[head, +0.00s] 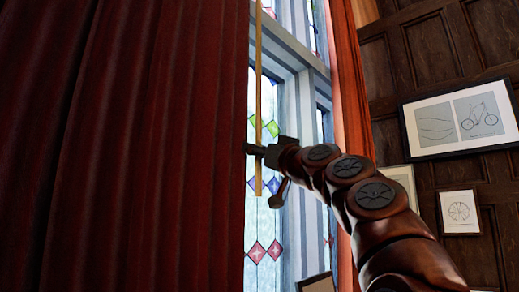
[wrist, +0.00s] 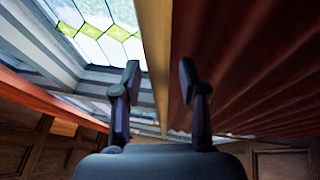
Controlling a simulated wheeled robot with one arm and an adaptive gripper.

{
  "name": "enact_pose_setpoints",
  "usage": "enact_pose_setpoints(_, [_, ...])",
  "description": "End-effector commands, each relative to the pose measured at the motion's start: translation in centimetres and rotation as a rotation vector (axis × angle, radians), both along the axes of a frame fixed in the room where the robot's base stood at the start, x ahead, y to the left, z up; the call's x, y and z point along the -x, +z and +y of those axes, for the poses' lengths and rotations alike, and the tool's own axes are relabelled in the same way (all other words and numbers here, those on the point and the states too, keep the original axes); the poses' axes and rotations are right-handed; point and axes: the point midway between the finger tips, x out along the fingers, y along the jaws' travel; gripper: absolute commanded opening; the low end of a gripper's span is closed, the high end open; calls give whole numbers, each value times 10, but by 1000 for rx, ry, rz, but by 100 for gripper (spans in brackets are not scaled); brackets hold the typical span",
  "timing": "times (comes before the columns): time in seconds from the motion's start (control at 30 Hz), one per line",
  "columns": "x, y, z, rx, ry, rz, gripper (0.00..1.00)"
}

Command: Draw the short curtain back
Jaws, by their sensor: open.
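A dark red pleated curtain (head: 150,150) fills the left of the head view; it is on the right in the wrist view (wrist: 250,70). A thin tan wand (head: 258,90) hangs upright along its right edge, its lower end just below my gripper. My gripper (head: 257,151) is open at the wand, near the curtain's edge. In the wrist view the wand (wrist: 155,60) runs through the gap between my two fingertips (wrist: 159,75), with no clear contact on either side. I cannot tell how deep between the fingers it lies.
A leaded stained-glass window (head: 265,235) with a pale frame stands behind the wand. A brighter red curtain (head: 350,110) hangs right of the window. Framed pictures, including a bicycle drawing (head: 462,118), hang on the dark panelled wall at right.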

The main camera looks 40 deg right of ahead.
Motion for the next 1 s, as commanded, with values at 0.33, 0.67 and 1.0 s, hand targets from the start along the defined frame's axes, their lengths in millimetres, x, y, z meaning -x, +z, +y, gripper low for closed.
enact_pose_setpoints(0.33, [1,0,0,0,-1,0,15])
enact_pose_setpoints(0.67, [1,0,0,0,0,-1,0])
enact_pose_setpoints(1.0, [1,0,-3,0,-1,-1,0])
